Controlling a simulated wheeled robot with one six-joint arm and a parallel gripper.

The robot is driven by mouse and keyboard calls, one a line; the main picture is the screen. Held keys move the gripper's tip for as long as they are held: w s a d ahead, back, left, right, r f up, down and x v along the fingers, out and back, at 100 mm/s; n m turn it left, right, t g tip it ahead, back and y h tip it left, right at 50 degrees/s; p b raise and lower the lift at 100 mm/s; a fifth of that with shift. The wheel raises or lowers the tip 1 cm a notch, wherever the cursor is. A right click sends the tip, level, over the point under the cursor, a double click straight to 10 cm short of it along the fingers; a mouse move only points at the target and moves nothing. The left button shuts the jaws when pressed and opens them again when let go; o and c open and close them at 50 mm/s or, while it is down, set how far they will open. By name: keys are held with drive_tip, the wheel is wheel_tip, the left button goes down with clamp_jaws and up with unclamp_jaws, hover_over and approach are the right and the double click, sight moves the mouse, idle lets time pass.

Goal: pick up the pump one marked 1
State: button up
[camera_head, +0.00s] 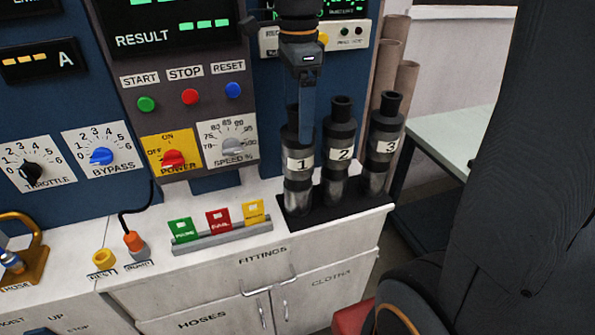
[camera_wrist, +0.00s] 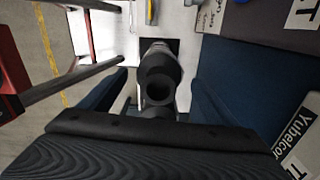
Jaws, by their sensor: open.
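The pump marked 1 (camera_head: 298,185) stands upright in a black holder (camera_head: 335,208) on the white counter, a dark tube with a clear lower part. My gripper (camera_head: 306,135) points down over it in the head view, and a finger hides part of its top. In the wrist view, my open gripper (camera_wrist: 160,105) has one blue finger on each side of a dark tube top (camera_wrist: 157,88), with gaps on both sides. Pump 2 (camera_head: 337,160) and pump 3 (camera_head: 380,155) stand to the right in the same holder.
The test panel with its speed dial (camera_head: 233,146) rises close behind and left of pump 1. A rack of coloured tags (camera_head: 220,232) lies left of the holder. Brown tubes (camera_head: 390,55) stand behind pump 3. A pale table (camera_head: 460,135) is at right.

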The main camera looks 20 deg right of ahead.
sight(298, 165)
wheel_tip(298, 165, down, 6)
drive_tip(key=p, duration=0.1)
drive_tip(key=shift+p, duration=0.4)
drive_tip(key=shift+s, duration=0.1)
clamp_jaws()
drive_tip(key=shift+r, duration=0.1)
